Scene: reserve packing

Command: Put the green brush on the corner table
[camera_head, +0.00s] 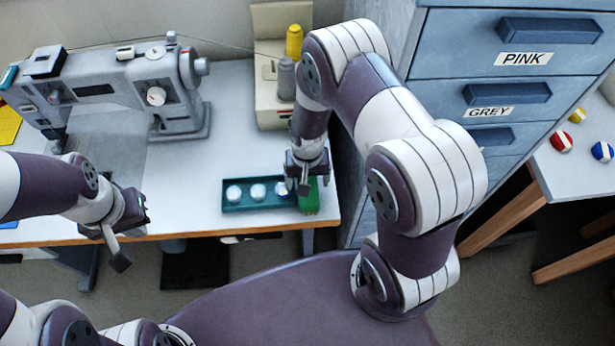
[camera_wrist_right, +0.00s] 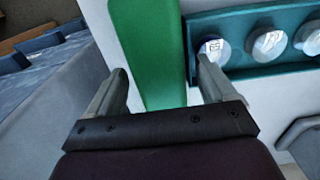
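The green brush (camera_head: 309,198) lies at the front right of the white sewing table, beside the right end of a teal tray (camera_head: 240,208). My right gripper (camera_head: 304,185) is above it, fingers down and partly hiding it. In the right wrist view the brush (camera_wrist_right: 150,50) shows as a long green block between two spread fingers (camera_wrist_right: 162,85), with gaps on both sides. My left gripper (camera_head: 119,250) hangs at the table's front edge, far left of the brush; its finger spacing is unclear. The corner table (camera_head: 582,178) stands at the far right.
The teal tray holds several round white-topped pieces. A sewing machine (camera_head: 110,85) and thread spools (camera_head: 293,42) stand behind. A blue drawer cabinet (camera_head: 470,70) stands between the tables. Striped balls (camera_head: 602,151) sit on the corner table; its front part is bare.

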